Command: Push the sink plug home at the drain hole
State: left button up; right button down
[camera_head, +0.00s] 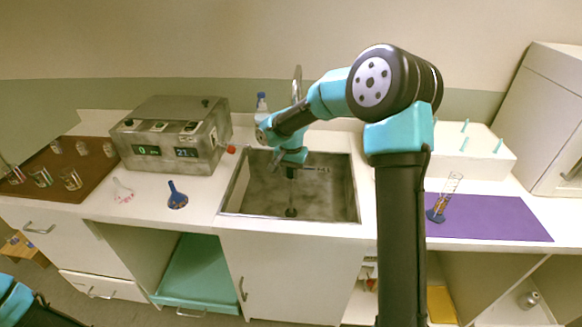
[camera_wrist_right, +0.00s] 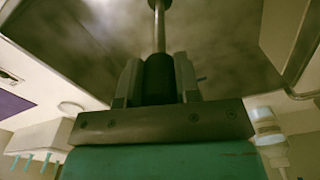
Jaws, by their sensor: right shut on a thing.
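My right gripper (camera_head: 291,166) points down into the steel sink basin (camera_head: 330,190), coming from its back edge. In the right wrist view its fingers (camera_wrist_right: 159,82) are closed on the black grip of the sink plug (camera_wrist_right: 159,75). A thin metal stem runs from this grip to a dark round end at the top of that view. In the head view the drain hole area (camera_head: 291,212) is a dark round spot on the basin floor, below the gripper. I cannot tell whether the plug's end touches or sits in the hole. My left gripper is out of view.
A metal box with displays (camera_head: 172,135) stands left of the sink, and a blue funnel (camera_head: 177,197) lies in front of it. The tap (camera_head: 297,85) and a blue-capped bottle (camera_head: 261,104) are behind the basin. A purple mat (camera_head: 500,222) lies at right.

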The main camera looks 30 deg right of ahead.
jog(key=shift+f, duration=2.55)
dwell(0.7)
jog(key=c, duration=0.8)
grip_release()
jog(key=shift+o, duration=0.2)
jog(key=shift+r, duration=0.15)
notch_tip(320, 180, up, 17)
jog(key=shift+r, duration=0.1)
